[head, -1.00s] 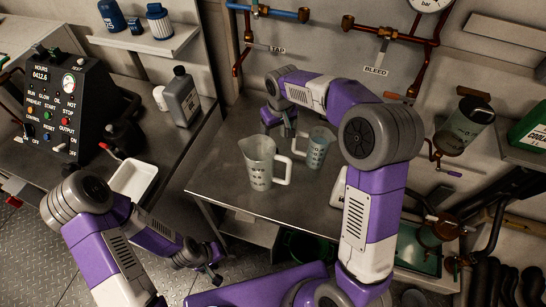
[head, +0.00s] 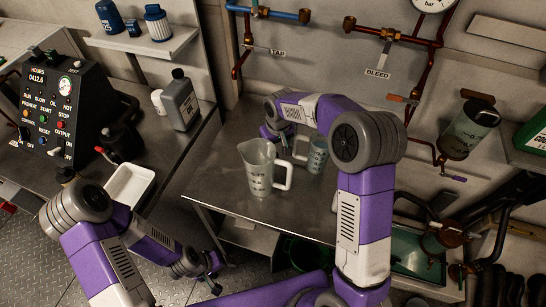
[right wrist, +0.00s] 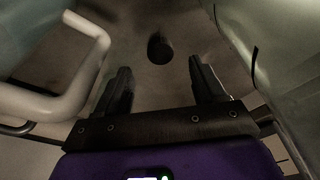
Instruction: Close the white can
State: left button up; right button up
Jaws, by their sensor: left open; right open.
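A sliver of a pale object (head: 334,201) shows beside my right arm in the head view. The arm hides most of it, and I cannot tell whether it is the white can. A small white container (head: 158,101) stands behind a grey bottle on the left bench; its top is unclear. My right gripper (head: 272,146) is behind the front jug, low over the metal table. In the right wrist view its fingers (right wrist: 162,85) are apart and empty, with a dark round spot (right wrist: 159,48) beyond them. My left gripper (head: 207,280) is open and empty, low over the floor.
A clear jug (head: 260,172) with a white handle stands on the metal table (head: 222,180), with a second jug (head: 317,156) behind it. In the right wrist view a white handle (right wrist: 75,85) is close at left. A white tray (head: 128,184) and control box (head: 60,110) are left.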

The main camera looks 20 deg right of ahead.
jog(key=shift+f, duration=0.1)
jog(key=f, duration=0.2)
jog(key=w+f+b, duration=0.1)
jog(key=f, duration=0.2)
jog(key=shift+a+f, duration=0.1)
dwell(0.4)
jog(key=c, duration=1.1)
